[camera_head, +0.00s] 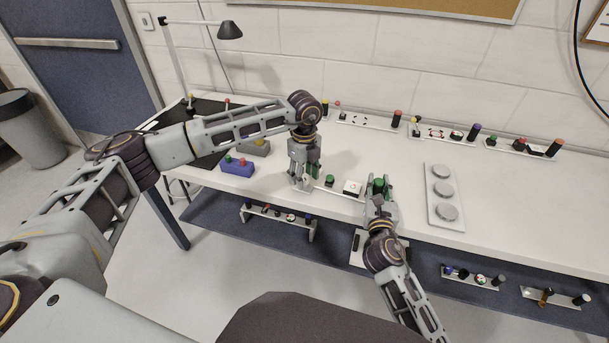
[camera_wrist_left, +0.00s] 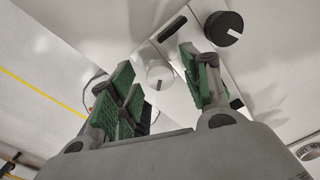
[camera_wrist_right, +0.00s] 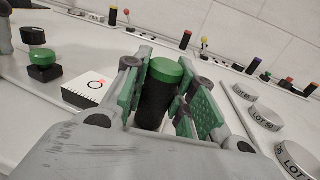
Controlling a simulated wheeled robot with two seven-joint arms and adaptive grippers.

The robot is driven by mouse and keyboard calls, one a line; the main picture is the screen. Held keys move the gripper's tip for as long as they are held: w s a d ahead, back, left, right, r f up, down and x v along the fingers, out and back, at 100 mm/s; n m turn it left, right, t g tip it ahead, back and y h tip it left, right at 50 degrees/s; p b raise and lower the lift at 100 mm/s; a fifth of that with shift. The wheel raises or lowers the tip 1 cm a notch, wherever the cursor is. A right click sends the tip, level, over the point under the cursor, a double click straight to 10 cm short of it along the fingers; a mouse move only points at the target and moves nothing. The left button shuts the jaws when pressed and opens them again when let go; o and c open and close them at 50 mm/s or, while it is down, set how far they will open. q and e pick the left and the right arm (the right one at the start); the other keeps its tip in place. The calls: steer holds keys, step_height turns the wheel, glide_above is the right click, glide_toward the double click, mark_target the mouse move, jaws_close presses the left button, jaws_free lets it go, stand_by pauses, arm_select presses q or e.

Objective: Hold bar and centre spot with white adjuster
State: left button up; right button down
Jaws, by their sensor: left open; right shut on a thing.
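The green-capped black bar (camera_wrist_right: 154,106) stands upright between the fingers of my right gripper (camera_wrist_right: 166,100), which is shut on it; its green cap also shows in the head view (camera_head: 378,184). My left gripper (camera_head: 303,181) is open, pointing down over the fixture. In the left wrist view the white adjuster (camera_wrist_left: 160,73), a round knob with a dark slot mark, lies between its open fingers (camera_wrist_left: 160,95); I cannot tell whether they touch it. The white target box (camera_wrist_right: 88,92) has a black ring on top, with a red spot (camera_wrist_right: 102,81) off centre, near the ring's upper right.
A green button on a black base (camera_wrist_right: 43,66) and a black knob (camera_wrist_right: 33,35) stand beyond the target box. A tray with three round weights (camera_head: 444,197) lies right of my right gripper. A blue box (camera_head: 237,166) sits left of my left gripper. Several small panels line the wall.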

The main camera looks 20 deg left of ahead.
mark_target(304, 177)
arm_select(q)
steer(key=shift+f, duration=0.1)
steer(key=shift+c, duration=0.5)
steer(key=c, duration=1)
steer(key=shift+o, duration=0.2)
steer(key=shift+m, duration=0.9)
steer(key=o, duration=1.1)
steer(key=shift+c, duration=0.2)
step_height(304, 177, up, 12)
